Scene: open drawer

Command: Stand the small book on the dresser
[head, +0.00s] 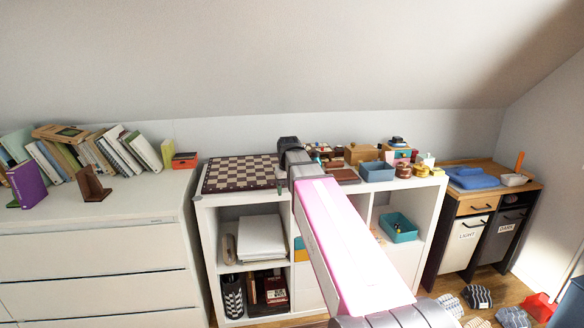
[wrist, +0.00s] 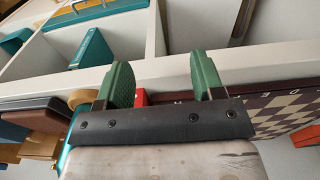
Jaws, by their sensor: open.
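The white dresser (head: 95,243) stands at the left in the head view. On its top, a purple book (head: 27,184) stands upright near the left edge, and several leaning books (head: 120,150) stand behind. I cannot tell for certain which item is the small book. A flat dark brown book-like item (head: 344,175) lies on the shelf unit's top; a similar item shows at the left of the wrist view (wrist: 35,112). My gripper (wrist: 163,75) is open, green fingers apart, above the shelf unit's front edge beside the chessboard. A red item (wrist: 142,98) shows partly behind the fingers.
The chessboard (head: 240,174) covers the left of the white shelf unit's top (head: 215,197). Boxes and small toys, with a blue-grey box (head: 377,171), crowd its right. A brown bookend (head: 92,184) and a red box (head: 185,160) stand on the dresser; its front right is clear.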

